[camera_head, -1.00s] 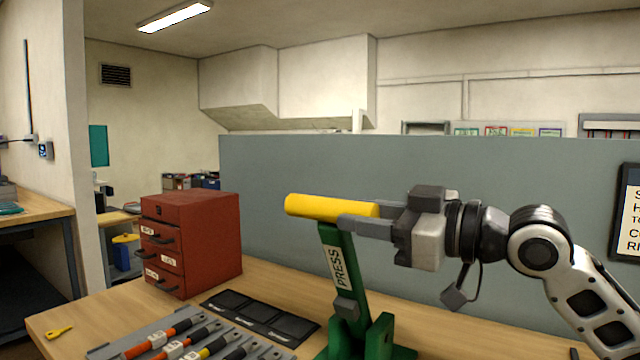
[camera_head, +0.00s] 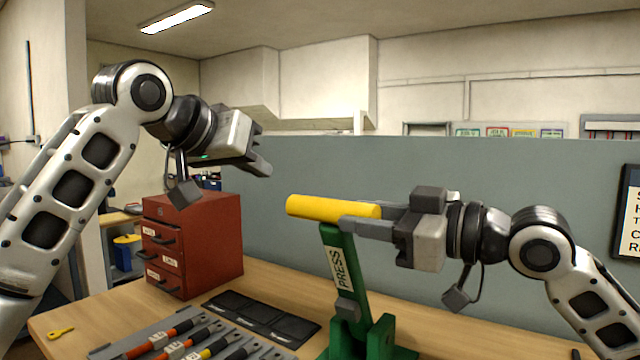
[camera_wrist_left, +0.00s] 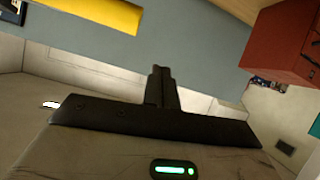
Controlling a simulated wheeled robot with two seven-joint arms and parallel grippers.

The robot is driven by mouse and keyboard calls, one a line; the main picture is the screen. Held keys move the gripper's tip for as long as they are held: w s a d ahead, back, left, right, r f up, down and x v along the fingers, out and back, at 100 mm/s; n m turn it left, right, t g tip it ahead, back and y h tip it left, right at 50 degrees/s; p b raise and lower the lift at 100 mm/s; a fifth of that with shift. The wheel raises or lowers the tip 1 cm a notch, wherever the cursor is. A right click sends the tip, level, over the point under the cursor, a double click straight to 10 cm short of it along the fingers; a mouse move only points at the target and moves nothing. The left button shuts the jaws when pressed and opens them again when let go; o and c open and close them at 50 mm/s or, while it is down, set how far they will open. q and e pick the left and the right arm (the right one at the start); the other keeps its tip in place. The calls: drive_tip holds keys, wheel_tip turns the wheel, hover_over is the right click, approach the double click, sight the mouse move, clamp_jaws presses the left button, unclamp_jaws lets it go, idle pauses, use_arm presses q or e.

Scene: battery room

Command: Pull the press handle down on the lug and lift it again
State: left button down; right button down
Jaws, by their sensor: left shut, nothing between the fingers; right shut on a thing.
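The press handle (camera_head: 330,208) is a thick yellow bar on top of a green lever arm (camera_head: 343,265) marked PRESS. It stands raised above the bench. My right gripper (camera_head: 352,222) is shut on the handle's right part. My left gripper (camera_head: 262,152) is shut and empty, in the air up and left of the handle, apart from it. In the left wrist view the left fingers (camera_wrist_left: 161,85) are together, and the yellow handle (camera_wrist_left: 95,12) shows at the upper left. The lug cannot be made out; the press's lower part is cut off by the picture edge.
A red drawer cabinet (camera_head: 190,243) stands at the left of the bench (camera_head: 120,305). A yellow key-like piece (camera_head: 60,332) lies at the left. A grey partition (camera_head: 480,165) stands behind.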

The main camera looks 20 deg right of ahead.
use_arm(q)
drive_tip(key=s+d+r+m+g+y, duration=0.1)
drive_tip(key=s+d+r+m, duration=0.1)
drive_tip(key=s+d+r, duration=0.4)
drive_tip(key=x, duration=0.2)
drive_tip(key=f+x, duration=0.1)
drive_tip(key=x, duration=0.2)
drive_tip(key=s+x, duration=0.1)
drive_tip(key=x, duration=0.2)
drive_tip(key=shift+w+f, duration=0.15)
drive_tip(key=shift+f, duration=0.15)
drive_tip(key=shift+s+a+f, duration=0.45)
drive_tip(key=shift+a+f, duration=0.15)
drive_tip(key=shift+f, duration=0.05)
drive_tip(key=shift+s+a+f, duration=0.45)
drive_tip(key=shift+a+f, duration=0.15)
drive_tip(key=shift+f, duration=0.05)
